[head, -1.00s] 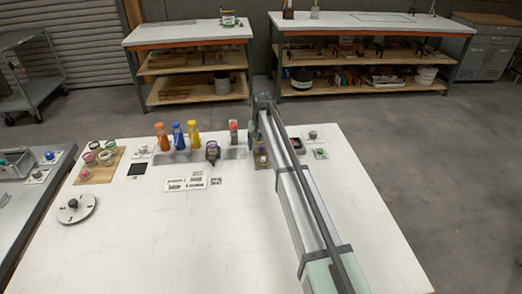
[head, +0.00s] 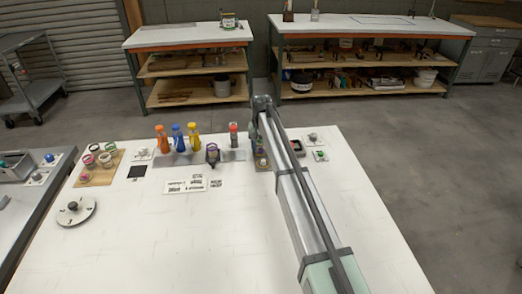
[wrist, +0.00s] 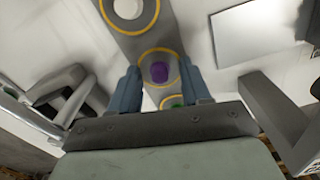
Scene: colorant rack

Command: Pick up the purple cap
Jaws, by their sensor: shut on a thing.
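The purple cap (wrist: 159,71) shows in the wrist view, inside a yellow ring on a dark grey strip. My gripper (wrist: 160,84) has one finger on each side of it and is shut on it, though the contact itself is hard to see. The cap looks upright, and I cannot tell whether it is clear of the strip. In the head view my arm reaches over the far edge of the white table (head: 180,240) and hides most of the gripper and cap.
Orange (head: 163,140), blue (head: 178,138) and yellow (head: 194,137) bottles stand left of my arm. The table's front is clear.

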